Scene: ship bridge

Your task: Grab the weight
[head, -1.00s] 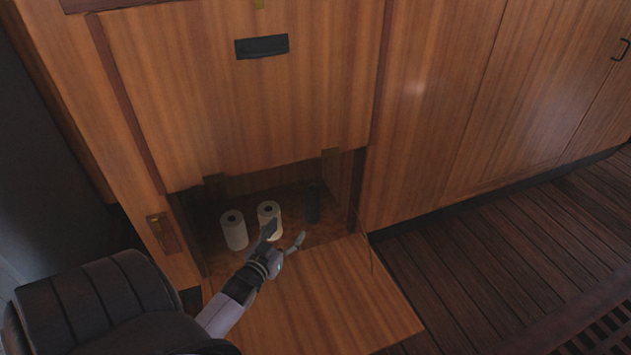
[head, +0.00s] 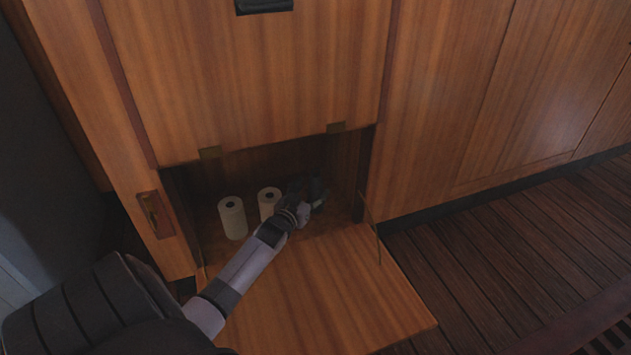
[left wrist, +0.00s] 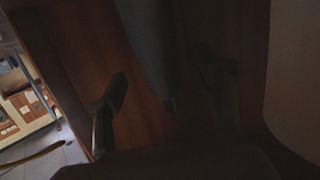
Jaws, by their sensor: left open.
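A dark upright cylinder (head: 318,186), which looks like the weight, stands inside the open low cabinet to the right of two white rolls. My left gripper (head: 308,197) is open and right in front of it, partly covering it. In the left wrist view the open fingers (left wrist: 162,88) lie on either side of a dark grey shape (left wrist: 148,45), probably that cylinder. This view is very dark, and I cannot tell whether the fingers touch it. My right gripper is not in view.
Two white paper rolls, a left one (head: 232,218) and a right one (head: 267,201), stand in the cabinet; the right one is close to my left gripper. The folded-down door (head: 330,300) lies in front. Cabinet side walls and the upper panel (head: 250,90) bound the opening.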

